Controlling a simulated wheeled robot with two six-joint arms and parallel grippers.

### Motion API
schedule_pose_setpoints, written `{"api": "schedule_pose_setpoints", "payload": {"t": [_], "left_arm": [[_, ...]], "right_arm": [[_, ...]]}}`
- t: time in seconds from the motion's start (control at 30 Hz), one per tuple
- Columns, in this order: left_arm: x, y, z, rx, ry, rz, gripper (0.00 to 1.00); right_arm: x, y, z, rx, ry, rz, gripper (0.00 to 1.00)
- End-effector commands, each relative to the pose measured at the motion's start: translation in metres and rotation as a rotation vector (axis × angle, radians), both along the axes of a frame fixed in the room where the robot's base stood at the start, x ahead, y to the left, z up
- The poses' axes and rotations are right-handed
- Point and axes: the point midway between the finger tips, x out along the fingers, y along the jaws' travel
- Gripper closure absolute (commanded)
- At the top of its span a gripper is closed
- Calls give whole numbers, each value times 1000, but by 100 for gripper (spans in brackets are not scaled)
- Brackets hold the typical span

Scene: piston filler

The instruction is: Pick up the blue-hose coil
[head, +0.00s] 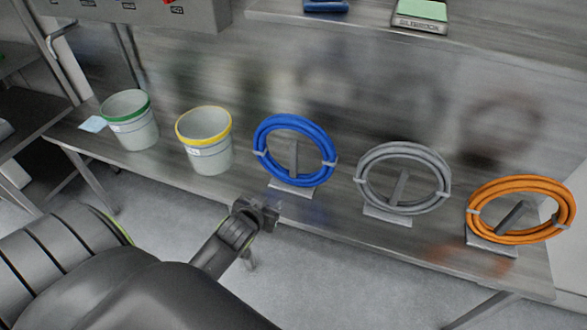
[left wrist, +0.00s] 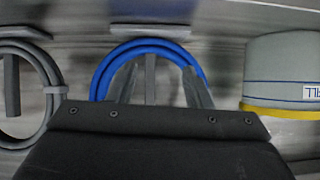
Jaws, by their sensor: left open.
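The blue-hose coil (head: 262,133) stands upright on a small stand with a grey post (head: 293,160), near the front edge of the metal bench. My left gripper (head: 266,212) is just in front of and below the coil's stand in the head view. In the left wrist view the blue coil (left wrist: 103,75) lies beyond the open fingers of my left gripper (left wrist: 160,82), with the post between them. Nothing is held. The palm hides part of the coil there, and I cannot tell whether the fingers touch it. My right gripper is not in view.
A grey coil (head: 361,177) and an orange coil (head: 572,200) stand to the right on the bench. A yellow-rimmed bucket (head: 207,155) and a green-rimmed bucket (head: 135,130) stand to the left. A shelf (head: 370,22) runs above.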

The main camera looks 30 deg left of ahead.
Motion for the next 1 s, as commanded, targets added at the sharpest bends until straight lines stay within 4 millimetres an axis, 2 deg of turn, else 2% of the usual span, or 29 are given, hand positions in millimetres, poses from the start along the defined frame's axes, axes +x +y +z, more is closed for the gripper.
{"api": "schedule_pose_setpoints", "payload": {"t": [0.03,0.2,0.33,0.47,0.8,1.0], "left_arm": [[4,-3,14,0,-48,-1,55],[6,-10,62,-8,-150,3,55],[7,-12,78,-11,-184,2,55],[20,-10,76,-12,-189,4,55],[76,4,52,-13,-188,3,55],[104,11,39,-13,-187,4,55]], "right_arm": [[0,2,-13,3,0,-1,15],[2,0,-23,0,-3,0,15],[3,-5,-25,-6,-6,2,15],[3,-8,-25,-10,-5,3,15],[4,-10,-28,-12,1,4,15],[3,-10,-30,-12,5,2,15]]}}
